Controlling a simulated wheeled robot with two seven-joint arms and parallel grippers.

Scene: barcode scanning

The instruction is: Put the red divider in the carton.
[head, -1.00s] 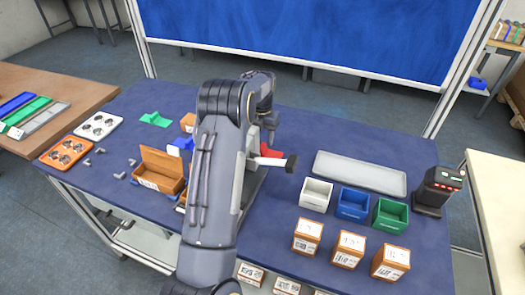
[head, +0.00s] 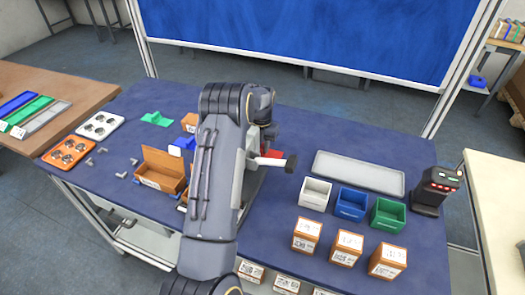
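The red divider (head: 273,153) shows only as a small red patch near the middle of the table, just beyond a pale bar with a dark end; the rest is hidden. The open brown carton (head: 162,179) stands left of my arm, its flap raised at the back. My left arm comes up from the bottom and bends down over the red divider. My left gripper (head: 265,143) is at the red patch, but its fingers are mostly hidden, so whether it is open or shut on the divider cannot be told. My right gripper is not in view.
A green piece (head: 156,119) and a blue piece (head: 184,143) lie near the carton. White (head: 315,194), blue (head: 350,204) and green (head: 388,213) bins stand right, before a grey tray (head: 359,173). Several small boxes (head: 346,249) stand in front. A dark device (head: 436,189) is far right.

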